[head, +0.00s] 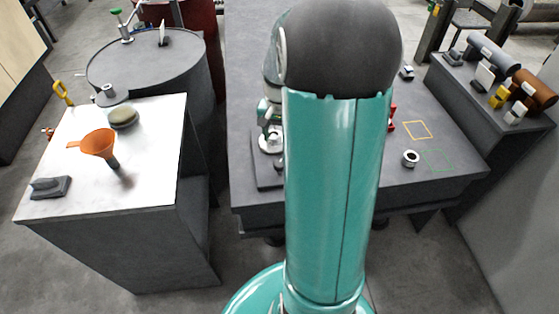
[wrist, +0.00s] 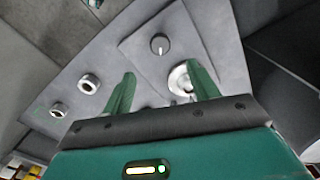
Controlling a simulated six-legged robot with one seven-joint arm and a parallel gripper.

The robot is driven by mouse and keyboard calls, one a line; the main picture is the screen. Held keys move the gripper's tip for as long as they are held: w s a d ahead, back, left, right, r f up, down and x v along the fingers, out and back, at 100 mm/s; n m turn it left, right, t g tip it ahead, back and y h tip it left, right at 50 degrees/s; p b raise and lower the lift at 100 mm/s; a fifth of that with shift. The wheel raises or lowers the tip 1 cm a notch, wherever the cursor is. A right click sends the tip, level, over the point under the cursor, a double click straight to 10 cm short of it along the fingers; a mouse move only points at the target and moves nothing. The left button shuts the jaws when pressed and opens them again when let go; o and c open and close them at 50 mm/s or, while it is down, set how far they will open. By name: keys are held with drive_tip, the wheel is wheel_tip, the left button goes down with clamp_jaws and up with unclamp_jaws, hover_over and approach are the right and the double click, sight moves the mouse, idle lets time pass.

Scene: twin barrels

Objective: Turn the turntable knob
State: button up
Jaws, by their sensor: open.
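In the wrist view, a dark round knob (wrist: 160,44) with a pale pointer mark stands on a raised grey plate (wrist: 205,50). It lies beyond my fingertips, with a gap to them. My gripper (wrist: 165,82) is open, its two green fingers spread and holding nothing. A pale round metal part (wrist: 179,80) shows beside the right finger, which partly covers it. I cannot tell which of these is the turntable knob. In the head view, my arm hides much of the plate (head: 264,179).
The dark workbench (head: 450,160) carries a metal ring (head: 410,158) and orange and green outlined squares. A shelf at right holds several cylinders. Floor shows between table and bench.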

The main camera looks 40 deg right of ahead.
sight(279, 163)
wheel_tip(279, 163, down, 12)
drive_tip(key=shift+r, duration=0.1)
drive_tip(key=shift+c, duration=0.3)
drive_tip(key=c, duration=0.9)
